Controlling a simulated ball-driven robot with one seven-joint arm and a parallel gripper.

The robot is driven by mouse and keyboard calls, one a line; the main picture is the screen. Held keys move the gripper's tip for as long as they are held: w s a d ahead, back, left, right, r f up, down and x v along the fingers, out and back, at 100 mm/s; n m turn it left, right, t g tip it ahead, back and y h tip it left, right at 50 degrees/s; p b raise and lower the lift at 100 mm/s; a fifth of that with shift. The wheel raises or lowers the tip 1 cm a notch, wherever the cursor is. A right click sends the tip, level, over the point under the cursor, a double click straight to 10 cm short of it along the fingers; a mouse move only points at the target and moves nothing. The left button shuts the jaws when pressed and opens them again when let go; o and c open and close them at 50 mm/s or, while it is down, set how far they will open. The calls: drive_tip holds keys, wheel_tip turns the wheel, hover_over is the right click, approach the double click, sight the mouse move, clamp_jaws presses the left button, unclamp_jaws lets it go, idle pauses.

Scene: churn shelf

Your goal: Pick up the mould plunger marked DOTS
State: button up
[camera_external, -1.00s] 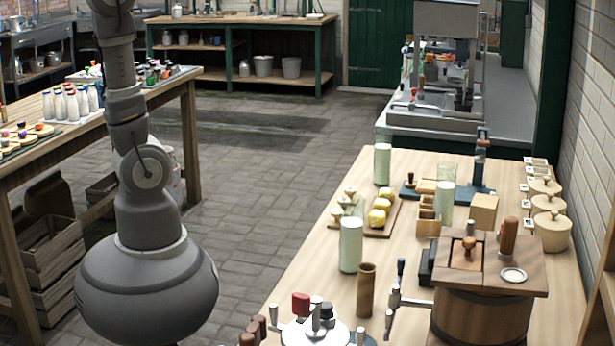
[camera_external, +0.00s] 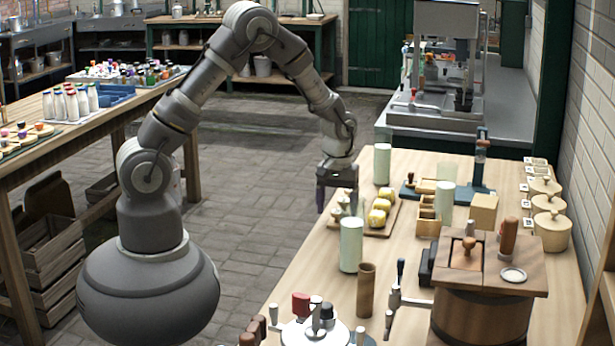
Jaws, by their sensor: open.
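Several small mould plungers (camera_external: 346,203) with pale round knobs stand at the left end of a wooden board (camera_external: 393,217), beside yellow moulded pats (camera_external: 379,210). The marks on them are too small to read, so I cannot tell which one is marked DOTS. My gripper (camera_external: 336,207) points down with its fingers apart, just above or in front of these plungers, at the table's left edge. It partly hides them. It holds nothing that I can see. I cannot tell whether a finger touches a plunger.
A tall pale green cylinder (camera_external: 351,245) stands close in front of the plungers, and another (camera_external: 382,164) stands behind. A brown wooden cylinder (camera_external: 366,290) and a wooden churn (camera_external: 482,315) stand nearer.

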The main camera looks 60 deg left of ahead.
sight(337, 218)
wheel_tip(337, 218, down, 3)
drive_tip(key=shift+w+a+r+b, duration=0.1)
drive_tip(key=shift+b, duration=0.3)
drive_tip(key=c, duration=1.1)
drive_tip(key=shift+r, duration=0.1)
